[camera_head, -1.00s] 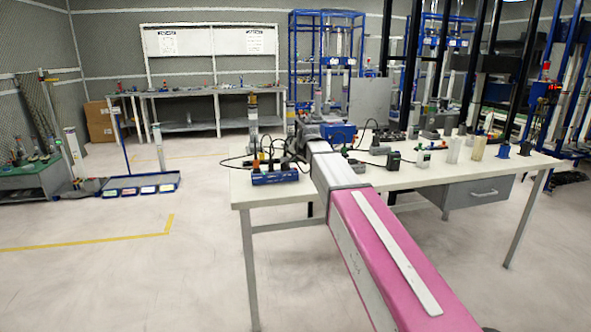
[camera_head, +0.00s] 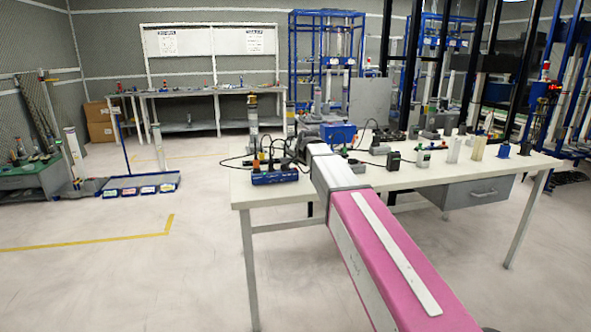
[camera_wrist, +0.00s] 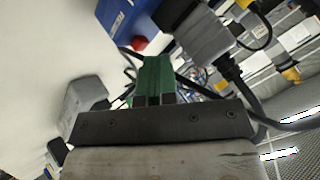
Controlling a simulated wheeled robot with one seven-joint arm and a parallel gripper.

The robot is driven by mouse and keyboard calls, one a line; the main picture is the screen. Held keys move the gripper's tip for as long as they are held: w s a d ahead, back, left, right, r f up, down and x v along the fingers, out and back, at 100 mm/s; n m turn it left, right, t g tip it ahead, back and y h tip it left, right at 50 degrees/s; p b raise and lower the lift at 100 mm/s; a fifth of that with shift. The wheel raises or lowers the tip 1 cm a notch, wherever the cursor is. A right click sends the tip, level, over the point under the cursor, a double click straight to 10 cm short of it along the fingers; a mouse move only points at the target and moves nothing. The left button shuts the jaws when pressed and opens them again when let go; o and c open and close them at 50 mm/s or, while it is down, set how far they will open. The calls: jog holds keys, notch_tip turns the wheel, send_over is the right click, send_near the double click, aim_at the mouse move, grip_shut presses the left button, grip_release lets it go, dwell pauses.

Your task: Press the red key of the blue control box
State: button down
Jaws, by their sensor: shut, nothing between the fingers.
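The blue control box (camera_head: 338,132) stands on the white table, just beyond the far end of my arm. In the wrist view the blue box (camera_wrist: 104,22) is at the upper left. A red key (camera_wrist: 139,43) shows at its lower edge, just beyond my fingertips. My gripper (camera_wrist: 157,60) is shut and empty, its green fingers together and pointing toward the red key. The tips look close to the key, but I cannot tell whether they touch it. In the head view my gripper is hidden behind the arm or among the table clutter.
The white table (camera_head: 420,178) carries several other things. A blue connector strip (camera_head: 274,177) with black cables lies at its left. A grey device (camera_wrist: 205,38) with a cable is right of my fingers, and a grey block (camera_wrist: 85,98) is at left.

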jog(key=shift+f, duration=0.5)
dwell(0.7)
jog(key=shift+r, duration=0.95)
jog(key=shift+r, duration=2.5)
